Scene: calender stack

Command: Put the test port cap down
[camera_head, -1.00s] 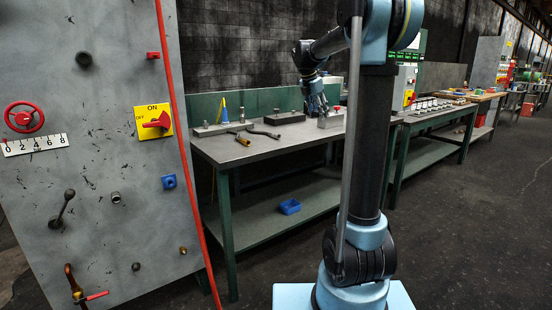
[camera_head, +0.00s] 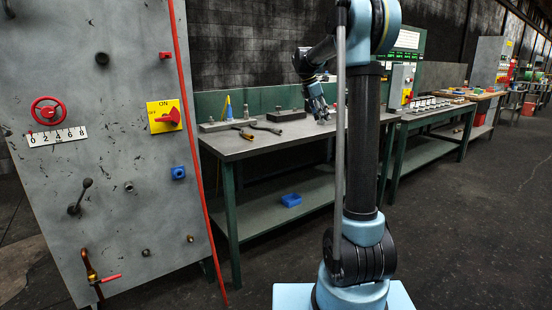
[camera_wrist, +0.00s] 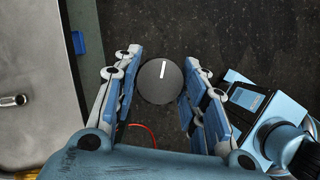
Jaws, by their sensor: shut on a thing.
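The test port cap appears to be the dark round disc with a white stripe (camera_wrist: 160,81) in the wrist view. My gripper (camera_wrist: 159,84) is shut on it, with one blue-and-white finger on each side of the disc. Dark floor shows behind the cap. In the head view my gripper (camera_head: 320,115) points down near the right part of the workbench (camera_head: 262,146); the cap is too small to make out there.
The wrist view shows a grey surface (camera_wrist: 35,55) along the left, with a metal fitting (camera_wrist: 14,100). In the head view, pliers (camera_head: 266,129) lie on the workbench and a blue bin (camera_head: 291,200) sits on its lower shelf. A grey panel (camera_head: 100,150) with controls stands left.

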